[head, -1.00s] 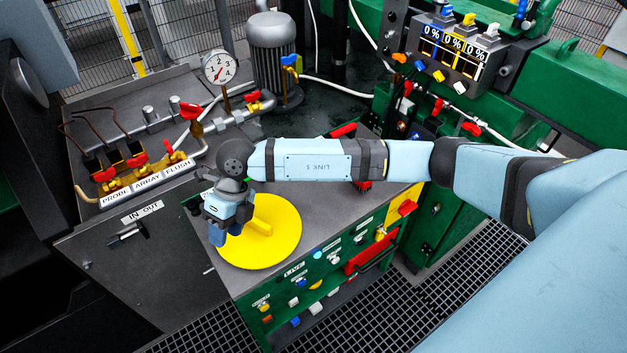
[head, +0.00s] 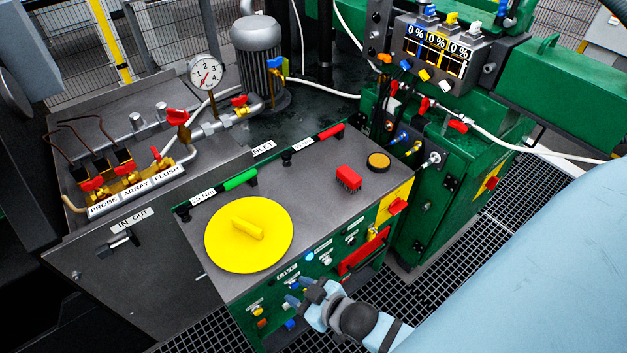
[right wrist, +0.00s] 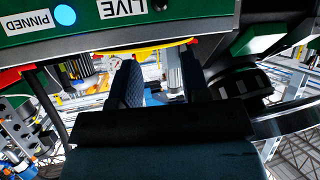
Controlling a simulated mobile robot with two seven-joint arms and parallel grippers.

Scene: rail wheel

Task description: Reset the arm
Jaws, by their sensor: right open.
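My right arm comes in from the lower right in the head view. My right gripper (head: 307,294) is low in front of the green control panel's lower row of buttons, apart from the yellow disc (head: 262,252) on the cabinet top. The right wrist view shows its two dark fingers (right wrist: 160,82) spread apart with nothing held between them. Panel labels PINNED (right wrist: 30,22) and LIVE (right wrist: 122,8) show close above it there. My left gripper is not in view.
The grey cabinet top (head: 330,205) also bears a red block (head: 348,178), a round orange-topped button (head: 378,162) and green (head: 240,179) and red (head: 331,131) handles. Valves (head: 125,180), a gauge (head: 207,73) and a motor (head: 258,60) stand behind. Grating (head: 480,245) covers the floor at right.

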